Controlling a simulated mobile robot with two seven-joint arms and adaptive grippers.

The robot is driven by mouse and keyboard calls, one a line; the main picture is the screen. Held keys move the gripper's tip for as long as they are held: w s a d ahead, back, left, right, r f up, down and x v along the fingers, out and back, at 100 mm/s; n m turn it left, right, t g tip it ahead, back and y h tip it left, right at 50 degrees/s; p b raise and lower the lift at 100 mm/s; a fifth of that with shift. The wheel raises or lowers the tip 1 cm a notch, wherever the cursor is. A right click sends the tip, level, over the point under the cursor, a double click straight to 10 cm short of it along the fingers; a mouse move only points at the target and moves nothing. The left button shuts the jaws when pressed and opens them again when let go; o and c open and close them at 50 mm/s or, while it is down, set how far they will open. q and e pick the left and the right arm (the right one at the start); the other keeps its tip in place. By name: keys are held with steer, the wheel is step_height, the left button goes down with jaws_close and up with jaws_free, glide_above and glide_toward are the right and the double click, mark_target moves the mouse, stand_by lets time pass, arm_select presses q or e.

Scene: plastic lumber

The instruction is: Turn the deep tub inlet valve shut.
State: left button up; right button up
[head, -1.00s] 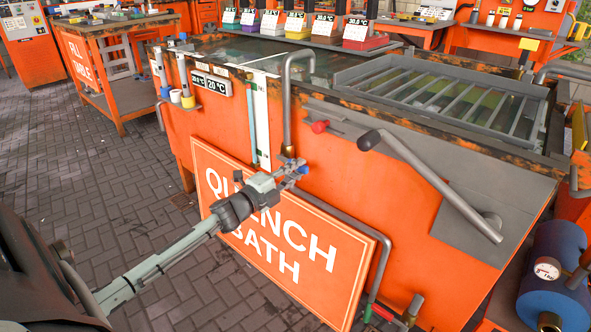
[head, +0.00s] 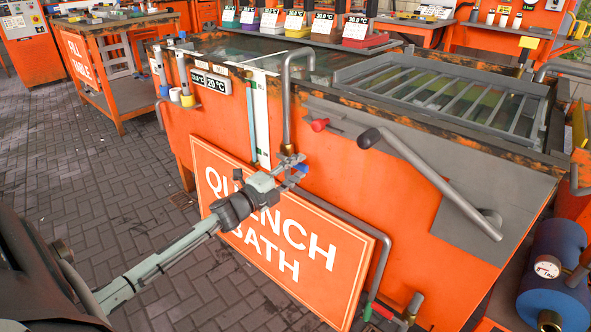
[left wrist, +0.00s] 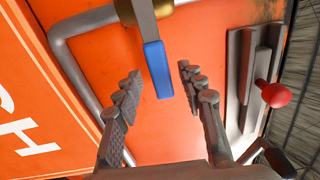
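The inlet valve sits at the brass fitting below the grey upright pipe (head: 287,95) on the tub's front. Its blue lever handle (left wrist: 158,70) shows clearly in the left wrist view, with a grey stem and brass collar above it. In the head view the lever is mostly hidden by my fingers. My left gripper (left wrist: 160,76) is open, with one finger on each side of the blue lever and a gap to both. In the head view my left gripper (head: 291,168) is at the valve, in front of the orange tub (head: 350,190). My right gripper is not in view.
A red knob (head: 319,125) on a grey plate is right of the valve. A bent grey pipe (head: 375,275) runs down beside the QUENCH BATH sign (head: 300,262). A long grey lever (head: 430,175) juts out further right. Paved floor lies free at left.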

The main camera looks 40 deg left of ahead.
arm_select(q)
steer(key=shift+s, duration=0.1)
steer(key=s+a, duration=0.1)
steer(key=s, duration=1.1)
steer(key=shift+w, duration=0.1)
steer(key=s+d+f+n+g+y+p, duration=0.1)
steer(key=s+d+f+n+g+y, duration=0.25)
steer(key=f+n, duration=0.4)
steer(key=s+d+f+n+g+y+p, duration=0.2)
steer(key=s+f+n+g, duration=0.3)
steer(key=f, duration=0.3)
steer(key=s+d+f+n+g+h, duration=0.2)
steer(key=s+d+f+n+g, duration=0.3)
steer(key=s+d, duration=0.6)
steer(key=shift+s+d+f+g+p, duration=0.2)
steer(key=shift+d+f+g+p, duration=0.15)
steer(key=shift+d+g, duration=0.25)
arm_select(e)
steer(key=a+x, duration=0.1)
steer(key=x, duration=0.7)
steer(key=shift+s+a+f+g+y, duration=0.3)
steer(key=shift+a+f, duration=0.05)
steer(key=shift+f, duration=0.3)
arm_select(q)
steer(key=shift+h, duration=0.25)
